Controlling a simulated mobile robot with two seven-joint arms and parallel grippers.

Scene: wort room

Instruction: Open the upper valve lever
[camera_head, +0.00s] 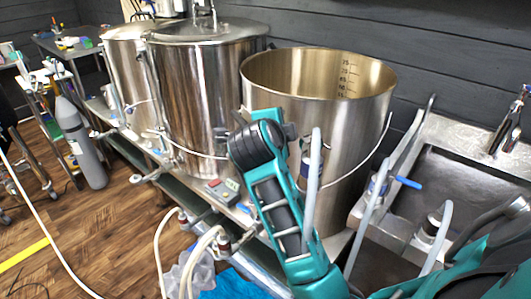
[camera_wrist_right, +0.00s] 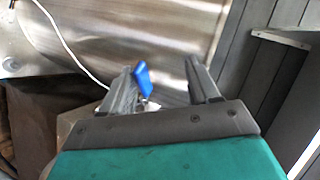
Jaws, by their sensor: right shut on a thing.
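A blue valve lever (camera_wrist_right: 143,76) shows in the right wrist view, tilted beside the left-hand finger. My right gripper (camera_wrist_right: 165,88) is shut on this lever, with the fingers still some way apart around it. The valve body below is mostly hidden by the gripper. In the head view a blue lever (camera_head: 406,182) sticks out to the right beside the front kettle; I cannot tell if it is the same one. My teal arm crosses in front of the kettle there, and no fingertips show. My left gripper is in neither view.
The open steel kettle (camera_head: 292,90) stands close behind my arm, with a lidded kettle (camera_head: 200,95) to its left. A metal sink (camera_head: 460,185) is at the right. White hoses (camera_head: 160,245) hang at the front. The wooden floor at left is partly clear.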

